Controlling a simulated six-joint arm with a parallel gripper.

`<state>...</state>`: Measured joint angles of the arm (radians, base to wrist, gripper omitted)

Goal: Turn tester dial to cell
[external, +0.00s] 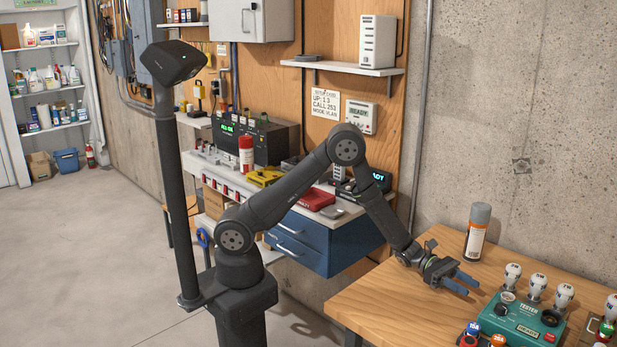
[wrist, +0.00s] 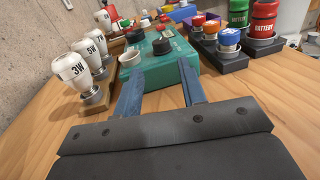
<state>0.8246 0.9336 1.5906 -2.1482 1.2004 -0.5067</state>
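The green tester (external: 522,318) lies on the wooden table at the right of the external view, with a lit READY display. A black dial (external: 501,310) is on its near left part; it also shows in the wrist view (wrist: 161,47). Its pointer setting is too small to read. My gripper (external: 465,285) is low over the table, left of the tester. In the wrist view its two blue fingers (wrist: 160,70) are apart, with nothing held, pointing at the tester.
White bulbs (wrist: 74,69) stand in a row along the tester's wall side. Red and green batteries (wrist: 264,15) and blue-topped cells (wrist: 229,38) stand on dark holders opposite. A spray can (external: 477,232) stands near the wall. The table's left part is bare.

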